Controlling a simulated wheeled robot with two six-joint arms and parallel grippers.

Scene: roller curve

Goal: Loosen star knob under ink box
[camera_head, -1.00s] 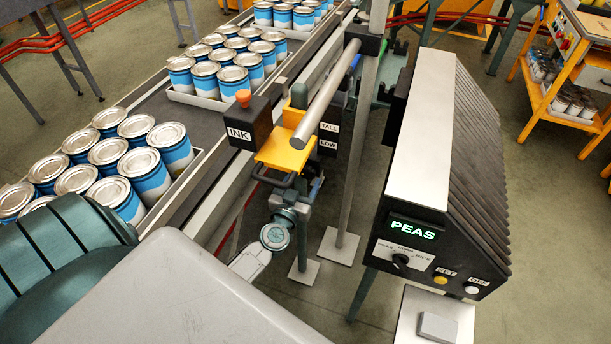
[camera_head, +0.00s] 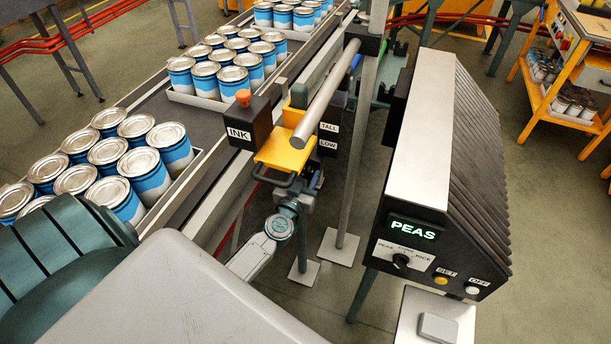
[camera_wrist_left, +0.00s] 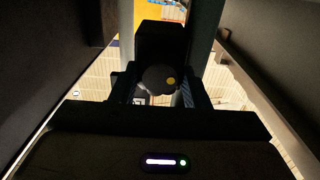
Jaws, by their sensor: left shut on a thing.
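The black ink box (camera_head: 244,124) has a white INK label and an orange cap, and stands beside the conveyor, next to a yellow bracket (camera_head: 284,152). My left gripper (camera_head: 297,194) is below the yellow bracket, partly hidden by it and by a dark handle loop. In the left wrist view a dark round knob (camera_wrist_left: 158,79) with a yellow dot sits between the two dark fingers of my left gripper, which is shut on it. The knob's star shape is too dark to make out, and the head view hides it. My right gripper is not in view.
Trays of blue and white cans (camera_head: 148,174) stand on the conveyor at the left. A grey tube (camera_head: 326,100) slants over the yellow bracket near TALL and LOW labels (camera_head: 329,135). A control box (camera_head: 414,230) reading PEAS stands close on the right.

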